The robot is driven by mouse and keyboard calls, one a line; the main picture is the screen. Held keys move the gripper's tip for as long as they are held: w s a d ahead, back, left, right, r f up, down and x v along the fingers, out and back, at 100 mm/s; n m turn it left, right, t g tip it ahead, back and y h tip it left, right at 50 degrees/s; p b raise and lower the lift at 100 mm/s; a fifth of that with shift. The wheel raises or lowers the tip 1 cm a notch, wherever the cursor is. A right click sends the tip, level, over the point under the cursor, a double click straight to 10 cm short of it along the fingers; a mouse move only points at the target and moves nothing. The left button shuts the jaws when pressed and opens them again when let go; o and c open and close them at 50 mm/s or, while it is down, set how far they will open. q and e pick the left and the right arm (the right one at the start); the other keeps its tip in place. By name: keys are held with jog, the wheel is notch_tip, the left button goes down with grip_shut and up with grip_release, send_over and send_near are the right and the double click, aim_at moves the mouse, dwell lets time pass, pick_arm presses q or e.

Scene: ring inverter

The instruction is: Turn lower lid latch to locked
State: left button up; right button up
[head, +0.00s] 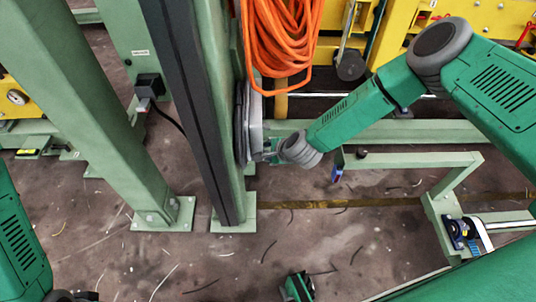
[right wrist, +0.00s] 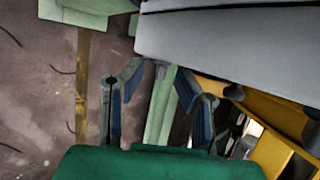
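The inverter box with its grey lid (head: 254,122) is fixed to the green upright and seen edge-on in the head view. Its pale underside or side (right wrist: 235,40) fills the top of the right wrist view. A small grey tab (right wrist: 160,70) shows at the box's lower edge, probably the lower lid latch; whether it is locked I cannot tell. My right gripper (head: 268,151) is at the box's lower edge. In the wrist view its two blue-padded fingers (right wrist: 160,76) are apart, with the tab between their tips and no clear contact. A green part at the bottom edge of the head view may be my left gripper; its fingers are unclear.
The green upright (head: 212,120) stands left of the box. An orange cable coil (head: 280,35) hangs just above it. A green rail (head: 390,130) and frame stand to the right, with yellow structure (head: 400,30) behind. The concrete floor (head: 330,225) below has scattered debris.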

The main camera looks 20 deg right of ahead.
jog(key=shift+w+f, duration=0.35)
jog(key=shift+f, duration=0.05)
jog(key=shift+d+f, duration=0.1)
jog(key=shift+d, duration=0.2)
jog(key=c, duration=0.5)
grip_shut()
pick_arm(q)
jog(key=shift+d+f, duration=0.15)
pick_arm(e)
jog(key=shift+a, duration=0.25)
pick_arm(q)
jog(key=shift+f, duration=0.1)
